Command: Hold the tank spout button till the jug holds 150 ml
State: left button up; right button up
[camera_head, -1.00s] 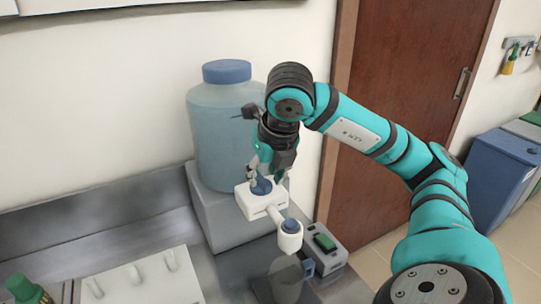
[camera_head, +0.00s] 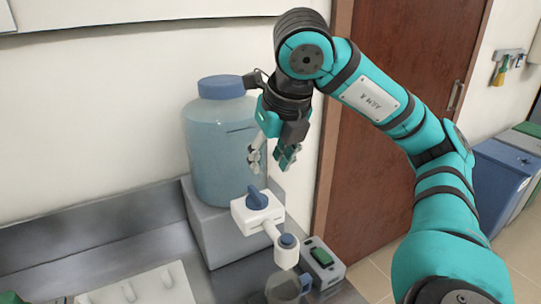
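The tank (camera_head: 217,150) is a large translucent blue bottle with a blue cap, standing on a grey block. In front of it is the white spout body (camera_head: 243,217) with a blue knob (camera_head: 256,198) on top. A white arm leads to the spout's round end, topped by a blue button (camera_head: 288,240). The clear jug (camera_head: 283,288) stands below this end, cut by the bottom edge; its water level cannot be read. My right gripper (camera_head: 271,160) is above the knob, fingers apart and empty, touching neither knob nor button. My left gripper is not in view.
A white panel with pegs (camera_head: 140,287) lies at the lower left. The metal bench (camera_head: 110,238) is clear between panel and tank. A wall is behind.

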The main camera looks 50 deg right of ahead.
aim_at(286, 239)
jog(key=k, duration=2)
